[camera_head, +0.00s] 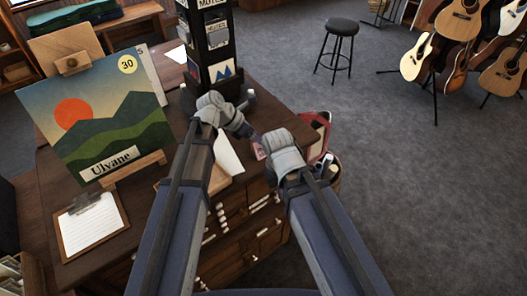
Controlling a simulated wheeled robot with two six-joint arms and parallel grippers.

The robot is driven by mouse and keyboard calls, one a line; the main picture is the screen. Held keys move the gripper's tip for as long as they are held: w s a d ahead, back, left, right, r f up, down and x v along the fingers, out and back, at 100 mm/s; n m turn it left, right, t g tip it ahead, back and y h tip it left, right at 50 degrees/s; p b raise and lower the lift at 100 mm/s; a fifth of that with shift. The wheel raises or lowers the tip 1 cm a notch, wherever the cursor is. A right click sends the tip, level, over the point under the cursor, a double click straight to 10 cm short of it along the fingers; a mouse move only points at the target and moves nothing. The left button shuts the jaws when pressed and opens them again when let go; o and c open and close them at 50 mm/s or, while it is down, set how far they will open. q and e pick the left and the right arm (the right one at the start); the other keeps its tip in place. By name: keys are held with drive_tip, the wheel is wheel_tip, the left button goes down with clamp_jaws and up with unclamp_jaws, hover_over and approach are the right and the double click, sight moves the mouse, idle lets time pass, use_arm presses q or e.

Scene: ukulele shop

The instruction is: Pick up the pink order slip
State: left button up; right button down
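A small pink piece (259,152), likely the order slip, shows at the right part of the wooden desk (130,228), just left of my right gripper. Most of it is hidden, and I cannot tell whether the gripper touches it. My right gripper (263,143) is low over the desk's right side, its fingers too small and covered to read. My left gripper (248,131) is just beyond it, close to the right one, in front of the black display stand. Its fingers are also too small to tell open from shut.
A black rotating rack (213,40) stands behind my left gripper. White paper (229,156) lies between my arms. A clipboard (90,224) and a landscape picture (95,115) are at left. A red-rimmed container (322,125) stands at the desk's right edge.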

use_arm(q)
drive_tip(key=shift+d+f, duration=0.1)
drive_tip(key=shift+d, duration=0.05)
clamp_jaws()
idle(0.5)
